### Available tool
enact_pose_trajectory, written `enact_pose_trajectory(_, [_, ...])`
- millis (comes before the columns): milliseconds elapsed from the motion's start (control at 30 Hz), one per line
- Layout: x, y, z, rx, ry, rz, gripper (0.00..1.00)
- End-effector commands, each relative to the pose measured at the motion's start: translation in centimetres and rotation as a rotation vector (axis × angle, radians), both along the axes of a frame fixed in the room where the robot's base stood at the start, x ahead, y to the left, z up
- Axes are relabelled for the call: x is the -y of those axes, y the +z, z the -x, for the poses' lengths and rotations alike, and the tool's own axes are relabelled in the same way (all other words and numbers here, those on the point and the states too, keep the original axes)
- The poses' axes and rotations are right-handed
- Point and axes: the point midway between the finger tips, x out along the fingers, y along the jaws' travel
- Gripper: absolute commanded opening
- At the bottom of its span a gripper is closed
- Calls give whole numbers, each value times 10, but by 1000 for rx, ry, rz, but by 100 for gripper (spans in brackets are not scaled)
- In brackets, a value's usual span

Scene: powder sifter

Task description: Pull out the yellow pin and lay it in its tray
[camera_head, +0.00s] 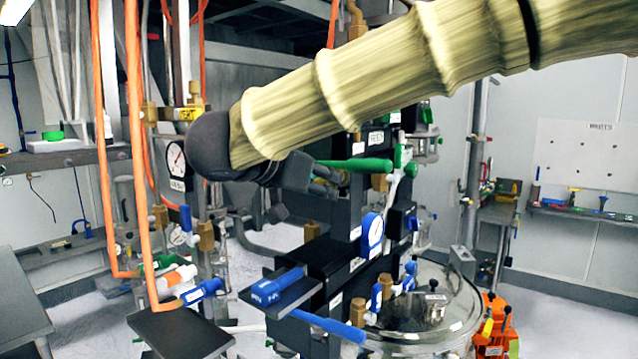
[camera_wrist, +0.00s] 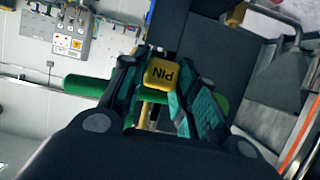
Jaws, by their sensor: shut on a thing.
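In the wrist view the yellow pin (camera_wrist: 160,73) shows its square head marked PIN, with a thin yellow shaft below it. The two fingers of my gripper (camera_wrist: 158,95) are on either side of the head and shut on it. A green bar (camera_wrist: 88,86) runs across behind the pin. Whether the shaft is still in its hole is hidden. In the head view my gripper (camera_head: 328,180) is beside the green handle (camera_head: 362,165) on the dark machine column, and the pin cannot be made out. I cannot tell which tray is the pin's.
A dark tray (camera_head: 310,287) with a blue handle (camera_head: 272,287) stands low before the column. Another dark flat plate (camera_head: 180,335) is at lower left. Orange hoses (camera_head: 135,100) hang at left.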

Motion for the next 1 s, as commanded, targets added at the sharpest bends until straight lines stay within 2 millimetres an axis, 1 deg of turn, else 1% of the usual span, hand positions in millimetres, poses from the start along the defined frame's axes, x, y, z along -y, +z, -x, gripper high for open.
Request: enact_pose_trajectory(1000, [-11,2,16,1,1,0,4])
